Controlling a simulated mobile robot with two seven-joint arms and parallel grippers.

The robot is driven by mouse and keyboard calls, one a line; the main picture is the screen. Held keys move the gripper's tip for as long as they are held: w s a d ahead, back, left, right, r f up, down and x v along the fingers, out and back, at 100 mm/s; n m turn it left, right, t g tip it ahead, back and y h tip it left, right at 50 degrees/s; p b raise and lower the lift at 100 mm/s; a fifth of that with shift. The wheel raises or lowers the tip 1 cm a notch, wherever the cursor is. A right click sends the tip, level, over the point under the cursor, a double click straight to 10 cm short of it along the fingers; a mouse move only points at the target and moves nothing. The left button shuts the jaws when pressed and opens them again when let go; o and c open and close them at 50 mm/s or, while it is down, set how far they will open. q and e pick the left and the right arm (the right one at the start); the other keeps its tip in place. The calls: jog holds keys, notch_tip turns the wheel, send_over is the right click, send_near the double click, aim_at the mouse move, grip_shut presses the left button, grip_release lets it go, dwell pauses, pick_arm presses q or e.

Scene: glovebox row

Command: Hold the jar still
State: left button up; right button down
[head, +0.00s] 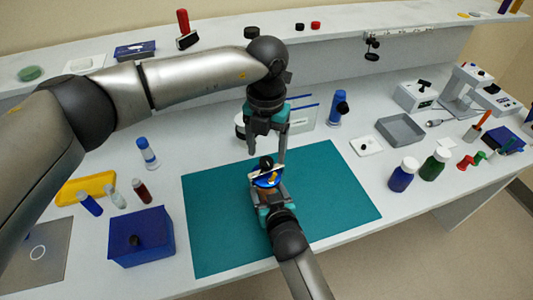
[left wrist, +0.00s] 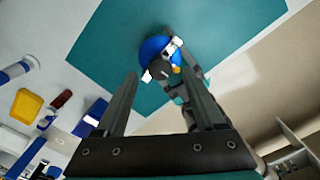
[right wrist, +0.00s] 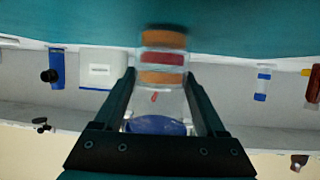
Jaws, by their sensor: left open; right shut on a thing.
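The jar (right wrist: 163,75) is clear with orange and red bands and a blue lid. In the right wrist view it sits between the fingers of my right gripper (right wrist: 165,85), which is shut on its sides. In the head view the blue lid (head: 267,181) shows over the teal mat (head: 335,190), with a dark knob-like part on top. Whether the jar's base touches the mat is unclear. My left gripper (head: 267,150) is open and empty, pointing down just above the lid. The left wrist view shows the lid (left wrist: 152,47) beyond its open fingers.
A blue box (head: 140,238), a yellow tray (head: 86,188) and small bottles stand left of the mat. A grey tray (head: 400,130), blue bottle (head: 402,176) and green bottle (head: 433,165) stand to the right. A raised shelf (head: 215,57) runs along the back. Most of the mat is clear.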

aim_at(266, 160)
pick_arm(q)
notch_tip(266, 160, up, 10)
dwell(0.3)
jog(key=shift+f, duration=0.1)
dwell(0.4)
pick_arm(e)
grip_release()
jog(key=shift+s, duration=0.15)
